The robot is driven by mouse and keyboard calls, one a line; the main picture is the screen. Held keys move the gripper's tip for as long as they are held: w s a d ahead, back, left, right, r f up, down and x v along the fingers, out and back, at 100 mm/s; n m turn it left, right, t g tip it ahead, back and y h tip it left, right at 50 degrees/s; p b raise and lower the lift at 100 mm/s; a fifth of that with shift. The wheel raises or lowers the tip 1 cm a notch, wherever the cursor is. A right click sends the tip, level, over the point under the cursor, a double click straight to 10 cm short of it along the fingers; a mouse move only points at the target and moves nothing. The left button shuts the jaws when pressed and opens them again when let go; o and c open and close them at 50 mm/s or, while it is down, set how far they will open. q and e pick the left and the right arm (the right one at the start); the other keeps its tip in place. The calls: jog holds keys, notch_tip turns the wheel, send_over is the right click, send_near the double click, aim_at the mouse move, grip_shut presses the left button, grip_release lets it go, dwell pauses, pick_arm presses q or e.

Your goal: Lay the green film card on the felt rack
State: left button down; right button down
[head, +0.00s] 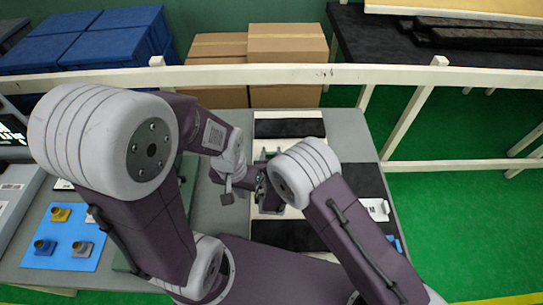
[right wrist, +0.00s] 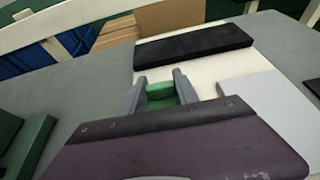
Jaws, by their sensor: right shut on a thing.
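The green film card (right wrist: 160,92) sits between the two grey fingers of my right gripper (right wrist: 158,92), which is shut on it. In the head view, a little green shows by my right gripper (head: 262,172). The felt rack appears to be a white board (right wrist: 150,63) with black felt bars; its far bar (right wrist: 195,40) lies beyond the fingers. In the head view the far bar (head: 290,128) and the near bar (head: 285,236) show. The card is over the white part between them; contact cannot be told. My left gripper (head: 226,190) is left of the rack, its fingers unclear.
A blue mat (head: 62,255) with small yellow, blue and grey clips lies at the left of the grey table (head: 345,125). A black panel (head: 362,180) and a white tag (head: 376,210) lie right of the rack. A white rail (head: 390,75), cardboard boxes (head: 287,42) and blue bins stand behind.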

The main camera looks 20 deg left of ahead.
notch_tip(320, 180, down, 2)
jog(key=shift+f, duration=0.2)
jog(key=shift+f, duration=0.15)
jog(key=c, duration=0.9)
grip_release()
jog(key=shift+c, duration=0.2)
